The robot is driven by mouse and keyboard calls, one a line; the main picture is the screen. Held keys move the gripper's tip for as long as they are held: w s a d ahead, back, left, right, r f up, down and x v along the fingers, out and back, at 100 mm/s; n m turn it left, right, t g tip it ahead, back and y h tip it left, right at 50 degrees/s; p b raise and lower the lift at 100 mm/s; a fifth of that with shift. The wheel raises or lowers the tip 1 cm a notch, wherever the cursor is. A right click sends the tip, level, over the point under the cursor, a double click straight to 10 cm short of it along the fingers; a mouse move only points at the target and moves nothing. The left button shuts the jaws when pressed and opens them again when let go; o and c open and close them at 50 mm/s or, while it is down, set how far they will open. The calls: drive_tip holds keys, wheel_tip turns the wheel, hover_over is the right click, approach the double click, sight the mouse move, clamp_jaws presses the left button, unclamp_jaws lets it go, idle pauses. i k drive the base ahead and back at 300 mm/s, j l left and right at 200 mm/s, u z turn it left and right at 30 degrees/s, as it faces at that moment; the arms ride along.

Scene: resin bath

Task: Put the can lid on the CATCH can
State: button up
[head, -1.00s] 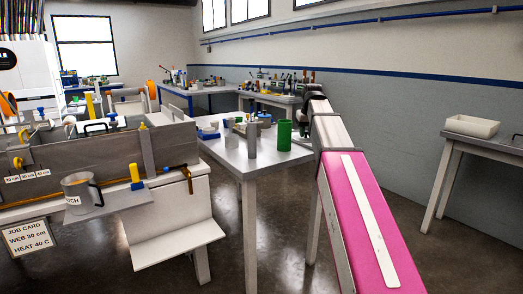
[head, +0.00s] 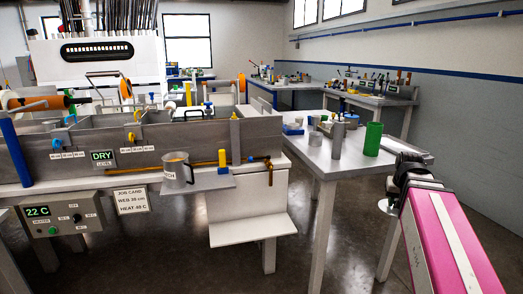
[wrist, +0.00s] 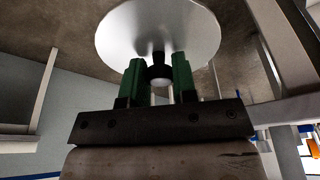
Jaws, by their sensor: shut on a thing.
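The can lid (wrist: 160,25) is a round silver disc with a dark knob (wrist: 159,57). In the wrist view my gripper (wrist: 159,72) has its green fingers shut on the knob, and the disc lies beyond the fingertips. The CATCH can (head: 177,173) is a grey metal mug with a dark handle and a partly visible label. It stands upright on a small shelf (head: 214,184) at the front of the bath, left of centre in the head view. My gripper is far to the right of it, and the lid is not clearly visible there.
A side table (head: 322,158) with a green cylinder (head: 373,139) stands between can and arm. Floor shows between bath and table.

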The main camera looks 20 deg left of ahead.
sight(175, 158)
drive_tip(key=u, duration=0.85)
